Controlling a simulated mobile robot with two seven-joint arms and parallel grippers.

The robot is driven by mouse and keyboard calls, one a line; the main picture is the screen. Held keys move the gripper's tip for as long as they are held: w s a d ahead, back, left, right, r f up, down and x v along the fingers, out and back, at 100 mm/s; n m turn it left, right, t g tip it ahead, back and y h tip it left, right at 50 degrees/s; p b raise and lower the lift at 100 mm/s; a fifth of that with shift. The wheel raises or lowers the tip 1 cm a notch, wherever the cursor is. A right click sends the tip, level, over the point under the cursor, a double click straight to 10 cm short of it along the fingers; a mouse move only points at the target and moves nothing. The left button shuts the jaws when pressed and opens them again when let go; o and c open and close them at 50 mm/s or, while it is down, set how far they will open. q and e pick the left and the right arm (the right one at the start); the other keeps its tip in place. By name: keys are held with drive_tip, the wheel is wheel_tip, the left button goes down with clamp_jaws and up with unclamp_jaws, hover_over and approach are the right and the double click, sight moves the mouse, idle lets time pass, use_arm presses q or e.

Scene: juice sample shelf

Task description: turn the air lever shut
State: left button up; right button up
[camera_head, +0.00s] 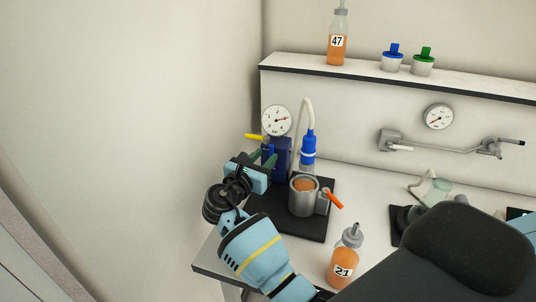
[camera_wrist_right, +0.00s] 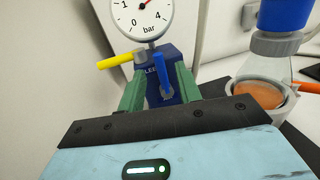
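A dark blue block (camera_head: 280,158) with a round pressure gauge (camera_head: 276,120) on top stands at the back left of a black base plate. In the right wrist view, a yellow lever (camera_wrist_right: 120,60) sticks out to the left below the gauge (camera_wrist_right: 142,14). A blue lever (camera_wrist_right: 167,82) hangs down the front of the block (camera_wrist_right: 176,62). Which lever is the air lever, I cannot tell. My right gripper (camera_wrist_right: 160,80) is open, its green fingers on either side of the blue lever; contact is unclear. It also shows in the head view (camera_head: 263,160). My left gripper is not in view.
A metal cup (camera_head: 302,203) with an orange handle (camera_head: 333,200) stands right of the block, under a blue-capped nozzle (camera_head: 308,145). Bottle 21 (camera_head: 344,262) stands near the front. A shelf (camera_head: 470,90) runs above, holding bottle 47 (camera_head: 337,47). A wall is close on the left.

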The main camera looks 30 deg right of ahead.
drive_tip(key=shift+x, duration=1.3)
drive_tip(key=shift+a, duration=0.1)
clamp_jaws()
